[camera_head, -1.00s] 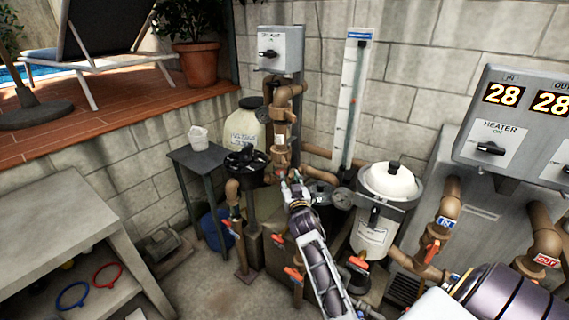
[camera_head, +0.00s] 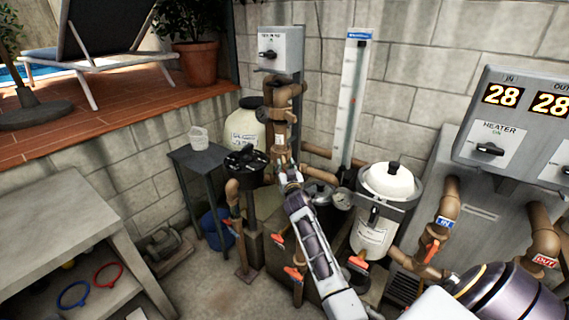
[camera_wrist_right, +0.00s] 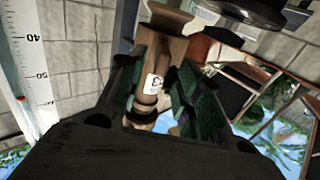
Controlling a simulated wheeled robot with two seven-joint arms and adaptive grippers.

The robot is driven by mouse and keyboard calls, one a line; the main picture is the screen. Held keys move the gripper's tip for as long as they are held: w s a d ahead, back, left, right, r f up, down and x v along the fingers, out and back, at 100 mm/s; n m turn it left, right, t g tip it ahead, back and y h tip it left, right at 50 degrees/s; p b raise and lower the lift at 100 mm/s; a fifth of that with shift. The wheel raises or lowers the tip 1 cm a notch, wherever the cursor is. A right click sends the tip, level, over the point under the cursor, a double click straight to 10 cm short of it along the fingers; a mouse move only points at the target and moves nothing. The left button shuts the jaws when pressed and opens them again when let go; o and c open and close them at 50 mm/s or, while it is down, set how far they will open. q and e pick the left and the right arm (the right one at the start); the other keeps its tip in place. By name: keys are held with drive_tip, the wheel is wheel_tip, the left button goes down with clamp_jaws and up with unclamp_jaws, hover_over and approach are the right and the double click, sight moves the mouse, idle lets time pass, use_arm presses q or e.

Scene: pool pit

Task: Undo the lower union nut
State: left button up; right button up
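A brown vertical pipe run (camera_head: 280,115) with thick collars stands below the grey wall box. A lower fitting (camera_head: 281,158) on it is just above my right gripper (camera_head: 288,178), which comes up from below. I cannot make out which collar is the lower union nut. In the right wrist view, the green-padded fingers of my right gripper (camera_wrist_right: 160,98) stand on both sides of a brown fitting (camera_wrist_right: 156,62) with a white label. Whether the pads touch it is unclear, and the lower end of the fitting is partly hidden. My left gripper is not in view.
A black-lidded unit (camera_head: 245,160) stands left of the pipe, and a white-domed filter (camera_head: 388,183) stands right. Pipes with orange valve handles (camera_head: 294,273) are close below my forearm. A scale board (camera_head: 351,100) is on the wall behind. A heater (camera_head: 515,130) stands at right.

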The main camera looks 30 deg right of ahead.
sight(285, 164)
drive_tip(key=shift+x, duration=1.8)
clamp_jaws()
